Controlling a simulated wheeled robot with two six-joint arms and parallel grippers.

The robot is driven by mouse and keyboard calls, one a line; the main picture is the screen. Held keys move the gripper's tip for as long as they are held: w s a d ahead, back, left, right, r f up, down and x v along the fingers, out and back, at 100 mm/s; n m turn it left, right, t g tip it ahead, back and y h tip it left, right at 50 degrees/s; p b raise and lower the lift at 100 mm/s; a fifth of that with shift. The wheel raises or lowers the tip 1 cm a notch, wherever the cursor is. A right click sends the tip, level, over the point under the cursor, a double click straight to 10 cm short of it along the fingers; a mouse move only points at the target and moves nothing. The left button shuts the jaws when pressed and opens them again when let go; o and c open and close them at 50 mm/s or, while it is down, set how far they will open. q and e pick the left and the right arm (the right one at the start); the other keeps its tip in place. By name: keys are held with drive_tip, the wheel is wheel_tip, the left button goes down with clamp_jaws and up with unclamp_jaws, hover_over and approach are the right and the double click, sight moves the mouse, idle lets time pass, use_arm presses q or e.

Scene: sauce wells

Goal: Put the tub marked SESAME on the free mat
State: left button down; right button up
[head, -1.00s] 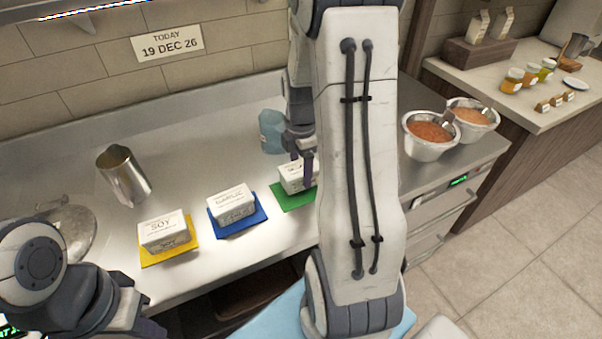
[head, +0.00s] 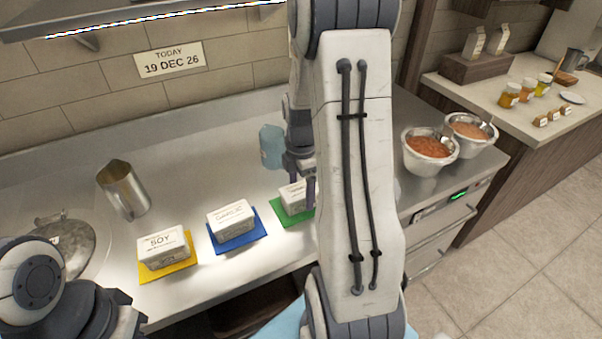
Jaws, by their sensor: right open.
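A white tub marked SOY (head: 164,246) sits on a yellow mat (head: 168,276). A white tub marked GARLIC (head: 231,220) sits on a blue mat (head: 238,244). A third white tub (head: 293,199) sits on a green mat (head: 291,219); its label is too small and covered to read. My right gripper (head: 303,187) is open at this third tub, with a dark finger beside its right side. I cannot tell whether it touches. My right arm hides the green mat's right part and the counter beyond. I see no empty mat. My left gripper is out of view.
A metal jug (head: 124,190) stands behind the SOY tub, and a round metal lid (head: 62,246) lies at the left. A blue container (head: 271,147) stands behind the third tub. Two bowls of red sauce (head: 430,149) and orange sauce (head: 470,131) stand at the right.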

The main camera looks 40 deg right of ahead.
sight(301, 189)
wheel_tip(301, 189, up, 11)
drive_tip(key=s+a+m, duration=0.3)
drive_tip(key=a, duration=1.7)
drive_tip(key=s+a+f+m+y, duration=0.1)
drive_tip(key=s+a+m, duration=0.4)
drive_tip(key=s+a, duration=0.6)
drive_tip(key=shift+s, duration=1.1)
drive_tip(key=shift+f, duration=0.1)
